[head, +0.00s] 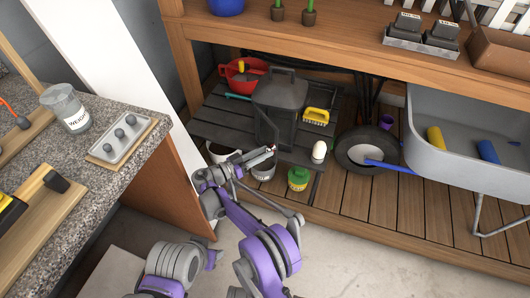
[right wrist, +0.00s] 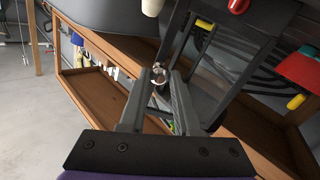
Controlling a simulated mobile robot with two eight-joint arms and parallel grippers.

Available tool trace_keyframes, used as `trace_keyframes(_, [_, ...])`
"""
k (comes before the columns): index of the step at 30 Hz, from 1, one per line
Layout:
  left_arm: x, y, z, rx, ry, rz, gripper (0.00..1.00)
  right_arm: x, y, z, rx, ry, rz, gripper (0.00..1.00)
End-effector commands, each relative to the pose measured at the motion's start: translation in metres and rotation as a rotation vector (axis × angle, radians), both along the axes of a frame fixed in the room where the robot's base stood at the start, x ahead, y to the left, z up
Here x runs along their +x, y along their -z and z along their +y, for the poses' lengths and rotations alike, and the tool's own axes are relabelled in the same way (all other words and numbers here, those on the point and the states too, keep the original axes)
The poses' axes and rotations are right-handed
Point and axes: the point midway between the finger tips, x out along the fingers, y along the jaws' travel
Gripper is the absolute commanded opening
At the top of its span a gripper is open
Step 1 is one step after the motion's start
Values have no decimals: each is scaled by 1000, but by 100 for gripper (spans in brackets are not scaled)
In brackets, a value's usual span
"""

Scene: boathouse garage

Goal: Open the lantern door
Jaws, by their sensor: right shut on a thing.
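The dark grey lantern (head: 282,92) stands on the slatted lower shelf, under the wooden bench top. Its framed door (head: 258,128) appears to stand out at an angle from the lantern body, so it looks partly open. My right gripper (head: 270,151) is at the door's lower free edge. In the right wrist view, the fingers of my right gripper (right wrist: 161,82) are closed around a small shiny metal knob (right wrist: 158,75) beside the dark door frame (right wrist: 177,30). The hinge side is hard to make out. My left gripper is not in view.
A wheelbarrow (head: 435,120) is to the right. A granite counter (head: 90,185) borders the left. The bench top (head: 345,45) overhangs the lantern.

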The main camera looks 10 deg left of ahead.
Motion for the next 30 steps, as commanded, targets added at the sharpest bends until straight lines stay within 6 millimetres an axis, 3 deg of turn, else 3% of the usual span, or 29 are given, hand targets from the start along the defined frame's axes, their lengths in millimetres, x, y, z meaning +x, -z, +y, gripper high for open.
trace_keyframes(19, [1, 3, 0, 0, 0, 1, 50, -1, 0, 3, 2, 46, 0, 0])
trace_keyframes(20, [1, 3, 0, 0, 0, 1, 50, -1, 0, 2, 2, 46, 0, 33])
trace_keyframes(24, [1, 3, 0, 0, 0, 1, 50, 0, 0, 2, 1, 47, -1, 58])
trace_keyframes(30, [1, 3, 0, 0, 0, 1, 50, 0, 0, 2, 1, 47, -1, 61])
